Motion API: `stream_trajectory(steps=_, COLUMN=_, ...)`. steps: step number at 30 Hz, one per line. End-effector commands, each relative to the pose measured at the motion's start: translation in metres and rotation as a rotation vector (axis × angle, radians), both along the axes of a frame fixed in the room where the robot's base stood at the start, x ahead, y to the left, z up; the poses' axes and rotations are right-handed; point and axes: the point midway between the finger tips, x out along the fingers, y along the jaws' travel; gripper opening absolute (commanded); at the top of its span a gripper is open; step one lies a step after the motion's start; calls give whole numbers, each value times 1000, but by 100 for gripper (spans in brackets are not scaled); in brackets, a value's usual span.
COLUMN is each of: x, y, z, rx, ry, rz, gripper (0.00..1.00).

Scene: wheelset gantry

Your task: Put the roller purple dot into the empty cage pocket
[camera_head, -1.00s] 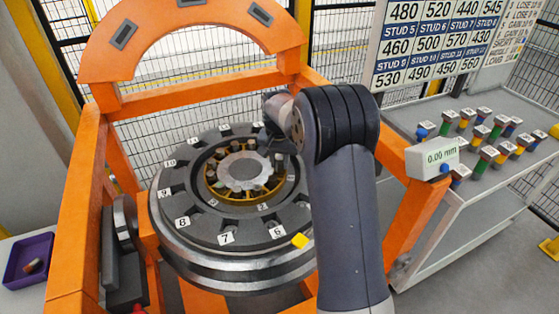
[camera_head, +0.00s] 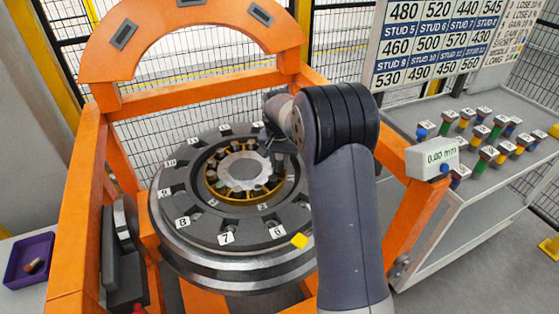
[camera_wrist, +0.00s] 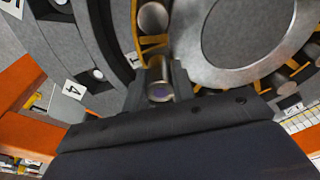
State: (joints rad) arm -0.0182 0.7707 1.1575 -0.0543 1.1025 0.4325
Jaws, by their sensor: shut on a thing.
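The roller with the purple dot (camera_wrist: 160,93) shows its round end in the wrist view. My gripper (camera_wrist: 159,84) is shut on it, one finger on each side. In the head view my gripper (camera_head: 281,160) is over the right side of the bearing, mostly hidden by my arm. The yellow cage (camera_head: 241,199) holds several rollers around a grey centre; it also shows in the wrist view (camera_wrist: 151,43). The held roller lies at the cage ring, near a seated roller (camera_wrist: 153,17). The pocket beneath it is hidden, and I cannot tell how deep the roller sits.
The grey ring (camera_head: 205,226) around the bearing bears numbered plates. An orange frame (camera_head: 75,215) surrounds it. A purple tray (camera_head: 30,258) stands at far left.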

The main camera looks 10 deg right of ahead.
Motion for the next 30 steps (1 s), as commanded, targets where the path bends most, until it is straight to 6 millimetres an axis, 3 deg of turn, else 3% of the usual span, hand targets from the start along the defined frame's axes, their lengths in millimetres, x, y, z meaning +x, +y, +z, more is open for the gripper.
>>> stream_trajectory(steps=16, x=0, y=0, z=-7, rx=0, ry=-1, rz=0, gripper=0)
stream_trajectory(steps=30, x=0, y=0, z=1, rx=0, ry=-1, rz=0, gripper=0)
